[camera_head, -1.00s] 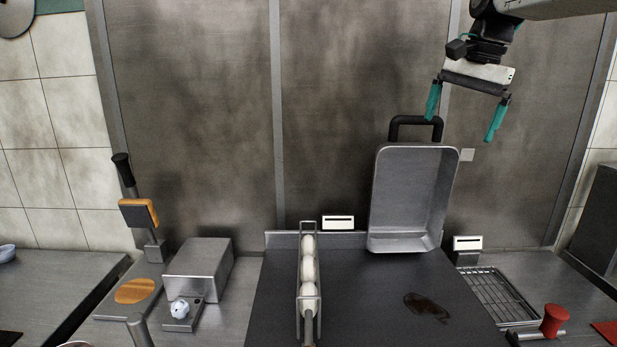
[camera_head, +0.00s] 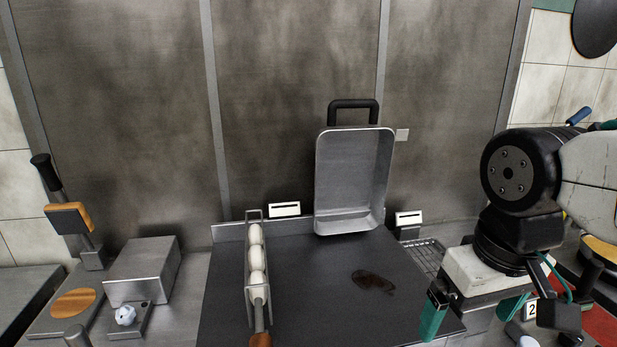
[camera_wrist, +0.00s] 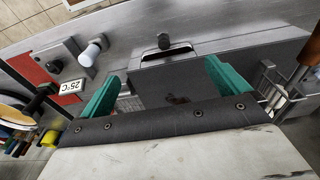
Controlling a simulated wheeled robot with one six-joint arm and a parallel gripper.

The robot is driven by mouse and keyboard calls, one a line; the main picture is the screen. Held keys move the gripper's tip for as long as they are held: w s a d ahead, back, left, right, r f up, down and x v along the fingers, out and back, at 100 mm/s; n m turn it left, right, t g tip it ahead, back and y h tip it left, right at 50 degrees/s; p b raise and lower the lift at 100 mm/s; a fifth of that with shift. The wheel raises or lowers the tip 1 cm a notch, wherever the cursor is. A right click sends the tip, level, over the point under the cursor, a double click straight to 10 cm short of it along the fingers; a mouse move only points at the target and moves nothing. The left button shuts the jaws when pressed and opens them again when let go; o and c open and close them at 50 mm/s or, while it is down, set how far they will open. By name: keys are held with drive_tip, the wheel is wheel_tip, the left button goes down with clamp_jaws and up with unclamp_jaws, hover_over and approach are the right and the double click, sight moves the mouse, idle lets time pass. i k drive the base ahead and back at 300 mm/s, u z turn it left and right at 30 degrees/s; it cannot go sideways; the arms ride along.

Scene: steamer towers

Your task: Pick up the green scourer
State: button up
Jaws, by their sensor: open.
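I cannot make out a green scourer in either view; small coloured items (camera_wrist: 22,140) at the left edge of the wrist view are too small to tell apart. My gripper (camera_head: 470,308) is at the lower right of the head view, beside the right edge of the dark griddle. Its two teal fingers are apart with nothing between them. In the wrist view my gripper (camera_wrist: 163,72) shows both fingers spread over the counter.
The dark griddle (camera_head: 310,290) bears a brown stain (camera_head: 373,283) and a wire holder of white balls (camera_head: 256,262). A metal pan (camera_head: 350,180) stands upright at the back. A wire rack (camera_head: 425,255) lies right of the griddle. A red mat (camera_wrist: 35,75) shows in the wrist view.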

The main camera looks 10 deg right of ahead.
sight(593, 268)
drive_tip(key=z, duration=0.15)
drive_tip(key=k, duration=0.45)
drive_tip(key=z, duration=0.55)
drive_tip(key=k, duration=0.8)
drive_tip(key=z, duration=0.85)
drive_tip(key=i, duration=0.95)
drive_tip(key=u, duration=0.55)
